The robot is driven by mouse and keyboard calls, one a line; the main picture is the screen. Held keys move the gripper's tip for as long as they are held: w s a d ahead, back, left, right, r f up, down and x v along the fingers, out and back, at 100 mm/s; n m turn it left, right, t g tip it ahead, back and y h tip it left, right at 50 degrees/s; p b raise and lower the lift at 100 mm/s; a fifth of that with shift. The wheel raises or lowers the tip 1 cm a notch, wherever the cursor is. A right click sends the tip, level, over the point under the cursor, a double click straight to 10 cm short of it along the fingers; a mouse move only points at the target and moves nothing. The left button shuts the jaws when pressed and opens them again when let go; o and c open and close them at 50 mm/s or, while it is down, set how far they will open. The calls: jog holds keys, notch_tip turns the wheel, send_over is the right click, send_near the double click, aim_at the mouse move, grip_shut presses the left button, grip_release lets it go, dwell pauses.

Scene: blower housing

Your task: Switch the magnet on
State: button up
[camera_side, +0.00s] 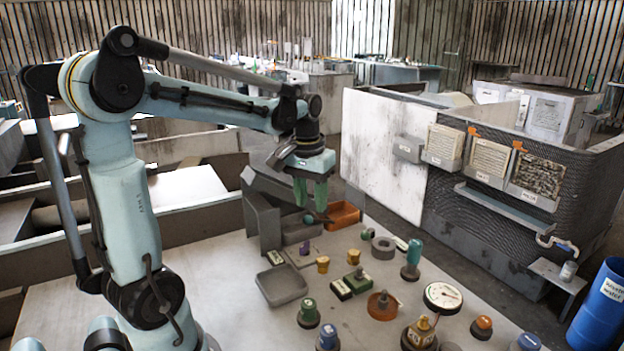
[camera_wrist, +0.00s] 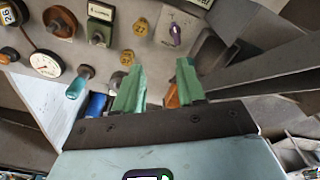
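My gripper (camera_side: 310,206) hangs fingers-down above the back of the table, by the grey and orange bins. It also shows in the wrist view (camera_wrist: 158,66), its two green fingers apart with nothing held between them. No part is clearly readable as the magnet. A green-and-black block with a knob on top (camera_side: 355,281) stands mid-table, and a labelled green block (camera_wrist: 101,24) shows at the top of the wrist view. A purple-knobbed piece on a pale plate (camera_side: 303,250) sits nearer the gripper. The gripper touches none of these. Switch positions are too small to tell.
An orange bin (camera_side: 345,214) and a grey bin (camera_side: 299,232) stand at the table's back edge. The table's left is clear.

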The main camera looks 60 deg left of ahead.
aim_at(304, 244)
jog(key=shift+n+g, duration=0.5)
jog(key=a+f, duration=0.1)
jog(key=f, duration=0.3)
jog(key=a+f, duration=0.1)
jog(key=f, duration=0.3)
jog(key=a+f, duration=0.1)
jog(key=f, duration=0.4)
jog(key=shift+a, duration=0.15)
jog(key=shift+r, duration=0.1)
grip_shut()
